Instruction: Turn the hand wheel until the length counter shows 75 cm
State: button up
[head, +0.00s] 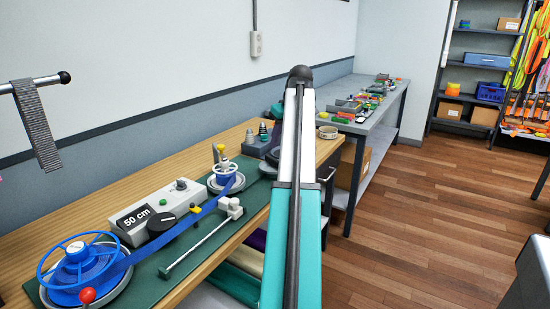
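The blue hand wheel (77,251) is at the lower left in the head view, on the near end of a green board. It has an open spoked rim, and a red knob (88,296) stands at its near side. The length counter (137,218) is a dark display on a grey box and reads 50 cm. A blue strap (185,224) runs from the wheel to a smaller blue and white reel (224,174) farther back. My teal and white arm rises through the middle of the view. My gripper cannot be seen.
The green board (172,290) lies on a wooden bench along the wall. Beside the strap are a black round disc (160,223), yellow-topped posts and a metal rail (205,241) with a white block. A rod with a grey strap (36,125) juts in at left.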

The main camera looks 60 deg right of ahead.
aim_at(274, 159)
jog(key=shift+x, duration=4.6)
grip_shut()
